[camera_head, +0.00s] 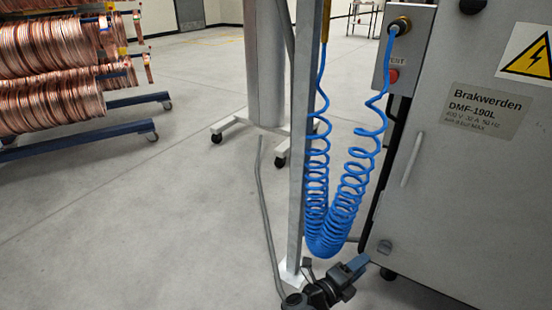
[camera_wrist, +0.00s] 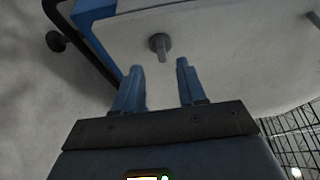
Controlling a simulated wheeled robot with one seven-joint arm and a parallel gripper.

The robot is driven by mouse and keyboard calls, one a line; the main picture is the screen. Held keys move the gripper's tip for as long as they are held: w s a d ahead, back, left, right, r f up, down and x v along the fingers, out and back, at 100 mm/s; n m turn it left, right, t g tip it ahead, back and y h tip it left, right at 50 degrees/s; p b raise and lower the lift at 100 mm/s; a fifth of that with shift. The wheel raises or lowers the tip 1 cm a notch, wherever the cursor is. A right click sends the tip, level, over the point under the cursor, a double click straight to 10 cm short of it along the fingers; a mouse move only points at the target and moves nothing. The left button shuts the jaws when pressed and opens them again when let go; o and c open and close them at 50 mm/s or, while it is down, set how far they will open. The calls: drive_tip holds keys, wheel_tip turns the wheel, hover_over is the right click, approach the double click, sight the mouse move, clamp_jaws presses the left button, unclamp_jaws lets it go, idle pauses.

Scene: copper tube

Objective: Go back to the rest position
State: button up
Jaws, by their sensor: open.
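My gripper (camera_head: 350,268) is low in the head view, near the bottom of the grey machine cabinet (camera_head: 425,215). In the wrist view my gripper (camera_wrist: 157,85) shows two blue fingers spread apart with nothing between them. Just beyond the fingertips is a round grey knob (camera_wrist: 160,44) on a pale flat panel (camera_wrist: 230,55). I cannot tell whether the fingers touch the panel; the knob looks apart from them.
A coiled blue hose (camera_head: 335,205) hangs by a metal post (camera_head: 303,130) close to my arm. A grey cable (camera_head: 265,215) runs along the floor. A rack of copper coils (camera_head: 55,65) stands at left. Open floor (camera_head: 130,225) lies between.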

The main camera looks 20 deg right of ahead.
drive_tip(key=shift+d, duration=0.1)
drive_tip(key=s+d+r+n+t+y, duration=0.2)
drive_tip(key=s+d+r+n+t, duration=0.1)
drive_tip(key=s+n+t, duration=0.25)
drive_tip(key=s+d+r+n+t+y, duration=0.1)
drive_tip(key=s+d+r+n+t, duration=0.15)
drive_tip(key=s+n+t, duration=0.35)
drive_tip(key=s+a+r+n+g+y, duration=0.1)
drive_tip(key=s+a+r+n+y, duration=0.6)
drive_tip(key=s+a+r+n, duration=0.5)
drive_tip(key=s+a+r+n+y, duration=0.7)
drive_tip(key=s+a+n, duration=0.15)
drive_tip(key=s, duration=0.45)
wheel_tip(320, 180, up, 32)
drive_tip(key=p, duration=3.1)
drive_tip(key=shift+s+n, duration=0.2)
drive_tip(key=shift+n, duration=0.2)
